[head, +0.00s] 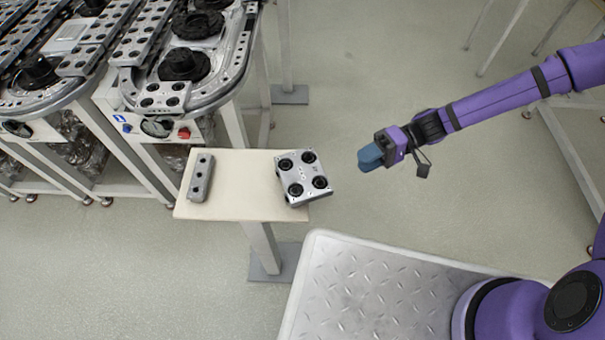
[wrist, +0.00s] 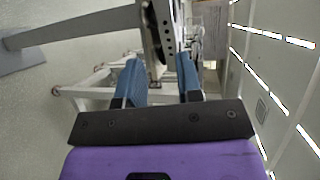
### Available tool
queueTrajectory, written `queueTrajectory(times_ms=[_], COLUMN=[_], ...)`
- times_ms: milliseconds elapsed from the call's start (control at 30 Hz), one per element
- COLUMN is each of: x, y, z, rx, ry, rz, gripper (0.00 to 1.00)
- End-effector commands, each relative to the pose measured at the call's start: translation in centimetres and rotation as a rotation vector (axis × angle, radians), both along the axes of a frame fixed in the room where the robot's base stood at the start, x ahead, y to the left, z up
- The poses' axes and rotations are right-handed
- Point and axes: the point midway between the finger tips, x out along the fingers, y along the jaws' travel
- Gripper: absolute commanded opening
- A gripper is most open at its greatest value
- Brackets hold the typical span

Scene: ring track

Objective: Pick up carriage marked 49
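A silver carriage (head: 304,178) with black wheels lies on the small cream table (head: 236,195), turned at an angle and overhanging its right edge. I cannot read any number on it. My gripper (head: 371,158) is in the air to the right of the carriage, apart from it, blue fingers pointing left towards it. In the wrist view my gripper (wrist: 158,80) has its two blue fingers apart with nothing held between them. A grey part with dark round shapes shows edge-on beyond the fingertips; I cannot tell its outline clearly.
A grey bar with holes (head: 201,178) lies on the table's left side. The ring track (head: 211,92) with black round parts and a plate at its near end stands behind. My diamond-plate base is in front. Open floor (head: 385,75) lies behind my arm.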

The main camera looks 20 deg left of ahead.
Motion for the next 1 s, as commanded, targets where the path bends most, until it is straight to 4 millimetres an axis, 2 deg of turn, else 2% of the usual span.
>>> queueTrajectory(times_ms=[100, 333, 467, 800, 1000], x=[-0.5, -0.7, -1.1, -3.6, -4.1], y=[1.7, 3.5, 4.3, 8.0, 8.7], z=[-0.8, -1.3, -1.4, -1.4, -1.4], rx=[0.087, 0.18, 0.195, 0.195, 0.193], ry=[0.043, 0.081, 0.087, 0.087, 0.086], rz=[-0.038, -0.084, -0.091, -0.091, -0.091], gripper=[0.33, 0.33, 0.33, 0.33, 0.33])
